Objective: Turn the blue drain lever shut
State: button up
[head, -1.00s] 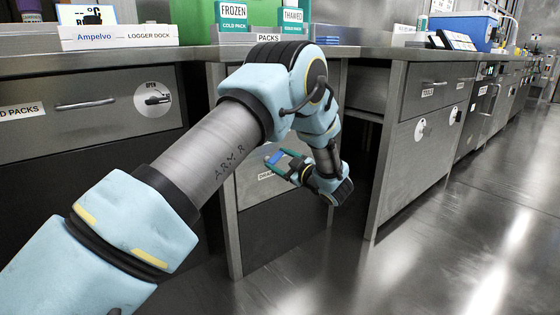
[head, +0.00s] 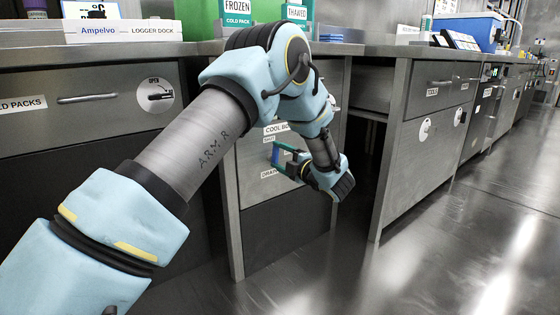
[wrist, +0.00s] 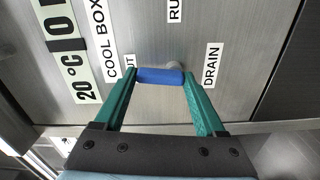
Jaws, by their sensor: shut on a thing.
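The blue drain lever (wrist: 160,77) lies between the green fingers of my gripper (wrist: 160,80) in the wrist view. The fingers are shut on its two ends. It runs sideways in that picture, its left end close to a partly hidden label ending in UT (wrist: 130,63) and its right end towards the DRAIN label (wrist: 210,64). A grey pivot (wrist: 175,66) shows behind it, nearer the right end. In the head view my gripper (head: 280,155) is against the cabinet front below the COOL BOX label; the lever is mostly hidden there.
The steel panel (head: 262,190) carries a COOL BOX label (wrist: 92,45) and a partly cut-off label starting RU (wrist: 175,8). An open gap lies right of this cabinet, then another cabinet (head: 420,165). The floor (head: 460,240) on the right is clear.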

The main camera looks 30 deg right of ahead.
jog(key=shift+s+a+f+n+b, duration=0.1)
jog(key=shift+n+b, duration=0.2)
jog(key=shift+n, duration=0.3)
jog(key=o, duration=1.3)
jog(key=s+p, duration=0.1)
jog(key=s, duration=0.2)
jog(key=s+d+p, duration=0.1)
jog(key=s, duration=0.3)
jog(key=s+d+p, duration=0.1)
jog(key=s, duration=0.2)
jog(key=shift+s, duration=0.3)
